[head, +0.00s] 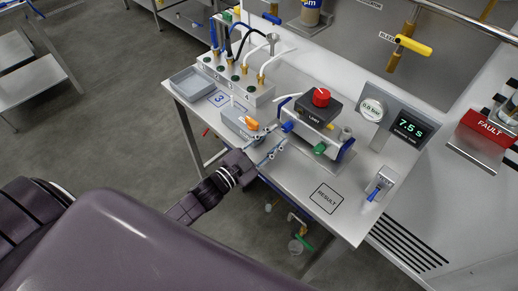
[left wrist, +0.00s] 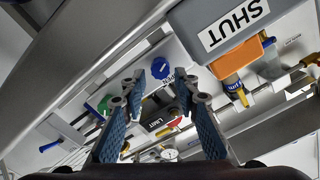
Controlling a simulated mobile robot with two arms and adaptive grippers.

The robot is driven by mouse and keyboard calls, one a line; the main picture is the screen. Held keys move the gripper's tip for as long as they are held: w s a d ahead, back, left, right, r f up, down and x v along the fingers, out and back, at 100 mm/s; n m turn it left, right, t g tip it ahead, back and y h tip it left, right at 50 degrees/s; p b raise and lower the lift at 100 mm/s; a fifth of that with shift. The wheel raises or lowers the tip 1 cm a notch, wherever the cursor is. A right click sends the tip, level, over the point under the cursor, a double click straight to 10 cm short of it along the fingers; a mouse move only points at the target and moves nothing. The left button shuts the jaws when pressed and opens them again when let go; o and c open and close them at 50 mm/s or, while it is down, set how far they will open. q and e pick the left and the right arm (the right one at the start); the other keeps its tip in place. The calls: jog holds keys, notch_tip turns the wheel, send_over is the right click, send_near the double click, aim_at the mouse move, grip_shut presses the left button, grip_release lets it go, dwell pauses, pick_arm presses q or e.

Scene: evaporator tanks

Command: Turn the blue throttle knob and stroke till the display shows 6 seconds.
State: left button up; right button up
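The display (head: 408,127) at the back right of the bench reads 7.5 s. The blue throttle knob (head: 287,127) is on the left end of the device with the red button, labelled LIMIT. In the left wrist view the blue knob (left wrist: 160,68) shows its round face just beyond the gap between my fingertips. My left gripper (head: 273,140) is open, its fingers pointing toward the knob; it also shows open and empty in the left wrist view (left wrist: 158,90). I cannot tell the exact gap to the knob. My right gripper is not in view.
A green knob (head: 320,148) is on the device's front. A blue-handled lever (head: 375,193) and a RESULT square (head: 326,198) are at right.

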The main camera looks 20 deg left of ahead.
pick_arm(q)
jog(key=v, duration=0.8)
jog(key=shift+s+r, duration=0.1)
jog(key=shift+s, duration=0.05)
